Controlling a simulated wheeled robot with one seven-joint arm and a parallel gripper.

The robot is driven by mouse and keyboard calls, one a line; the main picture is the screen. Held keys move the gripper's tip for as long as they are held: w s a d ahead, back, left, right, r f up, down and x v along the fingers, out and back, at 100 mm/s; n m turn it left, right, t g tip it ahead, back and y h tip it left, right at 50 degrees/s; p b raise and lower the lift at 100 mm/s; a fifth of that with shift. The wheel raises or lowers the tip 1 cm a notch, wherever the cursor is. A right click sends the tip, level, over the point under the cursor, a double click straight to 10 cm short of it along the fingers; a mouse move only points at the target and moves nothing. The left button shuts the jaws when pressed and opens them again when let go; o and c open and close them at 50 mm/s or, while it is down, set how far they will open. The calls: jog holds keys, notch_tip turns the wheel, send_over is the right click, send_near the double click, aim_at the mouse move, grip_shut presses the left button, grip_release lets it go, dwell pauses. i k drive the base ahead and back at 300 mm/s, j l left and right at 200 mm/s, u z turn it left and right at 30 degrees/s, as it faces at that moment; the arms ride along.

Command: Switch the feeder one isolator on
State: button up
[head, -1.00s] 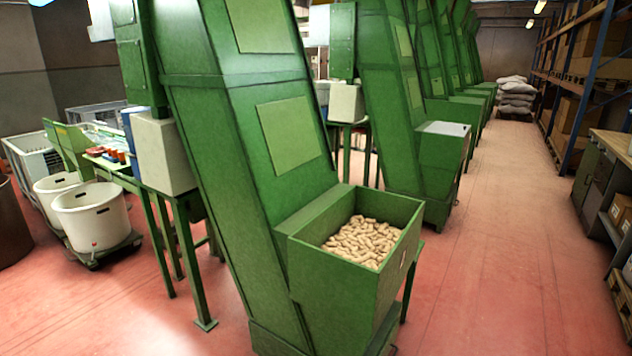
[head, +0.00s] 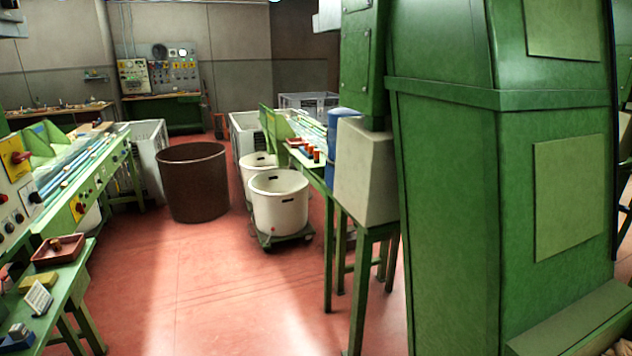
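A red rotary switch on a yellow plate (head: 17,157) is on a grey control panel at the left edge of the head view. A smaller yellow plate with a red knob (head: 78,208) is on the green bench frame to its right. I cannot read any label, so I cannot tell which, if either, is the feeder one isolator. Their on or off positions are also unclear. A tall green feeder (head: 445,200) fills the right side. My gripper is not in view.
A brown drum (head: 193,182) and white tubs (head: 279,203) on a dolly stand mid-floor. The red floor (head: 220,300) in front is clear.

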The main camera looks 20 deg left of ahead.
aim_at(18, 158)
jog(key=i+u, duration=0.3)
jog(key=u, duration=0.2)
jog(key=i+u, duration=0.25)
jog(key=u, duration=0.2)
jog(key=i+l+u, duration=0.25)
jog(key=u, duration=0.25)
jog(key=i+l+u, duration=0.25)
jog(key=u, duration=0.2)
jog(key=i+l+u, duration=0.45)
jog(key=l, duration=0.15)
jog(key=k, duration=0.05)
